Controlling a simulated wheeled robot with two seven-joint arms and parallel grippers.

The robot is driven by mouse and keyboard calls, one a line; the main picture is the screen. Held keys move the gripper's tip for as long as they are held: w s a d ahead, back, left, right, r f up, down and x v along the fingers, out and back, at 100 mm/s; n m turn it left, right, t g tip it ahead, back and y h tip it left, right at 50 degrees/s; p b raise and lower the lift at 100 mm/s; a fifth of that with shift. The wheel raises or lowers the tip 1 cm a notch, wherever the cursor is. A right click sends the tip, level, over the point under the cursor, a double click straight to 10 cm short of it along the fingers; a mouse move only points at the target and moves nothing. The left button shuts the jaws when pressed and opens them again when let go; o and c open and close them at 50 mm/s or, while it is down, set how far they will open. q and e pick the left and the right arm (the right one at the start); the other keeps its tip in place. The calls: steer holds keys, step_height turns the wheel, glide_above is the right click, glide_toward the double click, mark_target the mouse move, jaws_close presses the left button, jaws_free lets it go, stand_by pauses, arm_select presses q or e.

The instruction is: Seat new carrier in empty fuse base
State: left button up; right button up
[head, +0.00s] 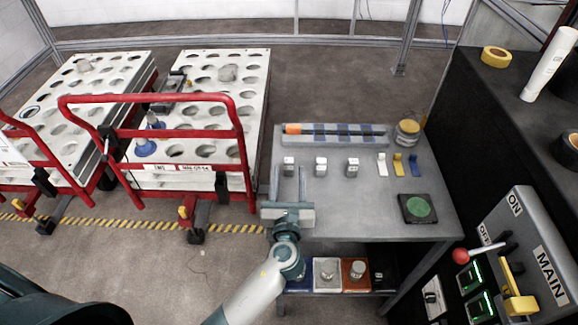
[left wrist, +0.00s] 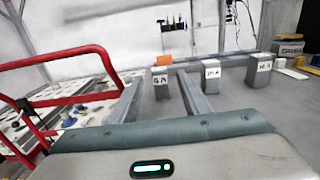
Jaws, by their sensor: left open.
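My left gripper (head: 289,170) is open and empty over the left edge of the grey bench. Its fingers point toward the back, one on each side of the left labelled block (head: 289,160) as seen in the head view. In the left wrist view that block (left wrist: 160,84) shows ahead, between the fingertips; contact cannot be told. A middle block (head: 321,166) and a right block (head: 352,168) stand in the same row, each grey with a white label. Behind them lies a long strip (head: 362,134) with blue markings and an orange end. I cannot tell which part is the empty fuse base. My right gripper is out of view.
White, yellow (head: 398,165) and blue tabs, a jar (head: 407,131) and a black pad with a green disc (head: 418,208) are on the bench's right. A MAIN switch panel (head: 530,262) stands at far right. Red-railed carts (head: 195,97) stand left.

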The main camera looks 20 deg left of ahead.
mark_target(289, 166)
arm_select(q)
steer(key=shift+w+a+r, duration=0.1)
steer(key=shift+w+a, duration=0.1)
steer(key=shift+w, duration=0.35)
steer(key=p+x, duration=0.1)
steer(key=x, duration=0.2)
steer(key=shift+w+a, duration=0.1)
steer(key=shift+w, duration=0.35)
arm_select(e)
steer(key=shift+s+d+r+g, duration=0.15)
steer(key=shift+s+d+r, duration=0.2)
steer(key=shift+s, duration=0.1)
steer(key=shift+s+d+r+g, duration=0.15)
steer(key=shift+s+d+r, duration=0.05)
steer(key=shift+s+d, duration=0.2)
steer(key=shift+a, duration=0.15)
arm_select(q)
jaws_close()
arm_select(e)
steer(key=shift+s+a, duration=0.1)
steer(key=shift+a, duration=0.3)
